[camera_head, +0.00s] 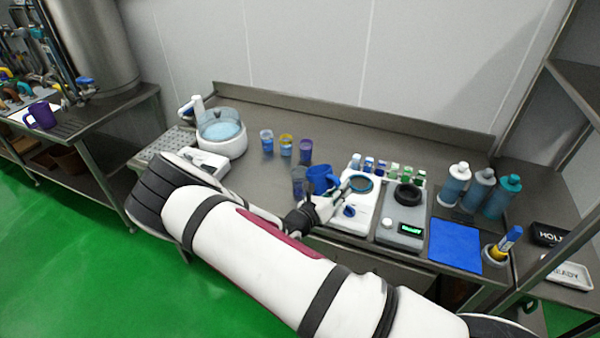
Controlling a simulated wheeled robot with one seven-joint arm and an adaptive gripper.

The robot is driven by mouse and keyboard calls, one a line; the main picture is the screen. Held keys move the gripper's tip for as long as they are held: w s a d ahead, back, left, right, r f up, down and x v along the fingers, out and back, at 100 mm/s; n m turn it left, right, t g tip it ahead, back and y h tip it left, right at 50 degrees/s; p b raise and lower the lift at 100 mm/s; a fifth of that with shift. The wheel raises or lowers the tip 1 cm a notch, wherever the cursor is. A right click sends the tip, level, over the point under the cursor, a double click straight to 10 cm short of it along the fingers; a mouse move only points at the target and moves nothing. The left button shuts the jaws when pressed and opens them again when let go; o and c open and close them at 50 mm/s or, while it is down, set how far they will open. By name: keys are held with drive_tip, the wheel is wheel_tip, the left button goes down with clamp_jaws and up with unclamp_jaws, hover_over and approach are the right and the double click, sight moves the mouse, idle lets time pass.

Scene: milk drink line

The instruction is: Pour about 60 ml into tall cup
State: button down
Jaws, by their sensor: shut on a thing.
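My gripper (336,193) is over the middle of the steel bench, at the end of my white arm. It is shut on a blue jug (321,177), whose handle side is at the fingers. A clear greyish tall cup (299,180) stands just left of the jug, partly behind my wrist. The jug appears slightly tilted towards the cup; whether they touch, and whether liquid is flowing, I cannot tell. The liquid levels in both are too small to see.
Three small cups (286,146) stand behind. A white round bath (221,132) is at left. A white stirrer plate (349,214), a grey scale (402,222), small vials (381,168), large bottles (481,190) and a blue mat (455,245) are at right. Free bench lies behind.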

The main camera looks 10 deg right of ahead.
drive_tip(key=shift+s+d+f+m, duration=0.3)
drive_tip(key=shift+s+f+m, duration=0.25)
drive_tip(key=shift+f, duration=0.3)
drive_tip(key=shift+s+d+f+m, duration=0.15)
drive_tip(key=shift+s+m, duration=0.2)
drive_tip(key=shift+m, duration=0.1)
drive_tip(key=shift+s+d+f+m, duration=0.1)
drive_tip(key=shift+s+d+m, duration=0.05)
drive_tip(key=shift+s+m, duration=0.25)
drive_tip(key=shift+s+d+f+m+t+h, duration=0.1)
drive_tip(key=shift+s+f+m+t+h, duration=0.15)
drive_tip(key=shift+f+m, duration=0.25)
drive_tip(key=shift+s+d+f+m+t+h, duration=0.1)
drive_tip(key=shift+s+f+m+t+h, duration=0.1)
drive_tip(key=shift+f+m, duration=0.3)
drive_tip(key=shift+r, duration=0.1)
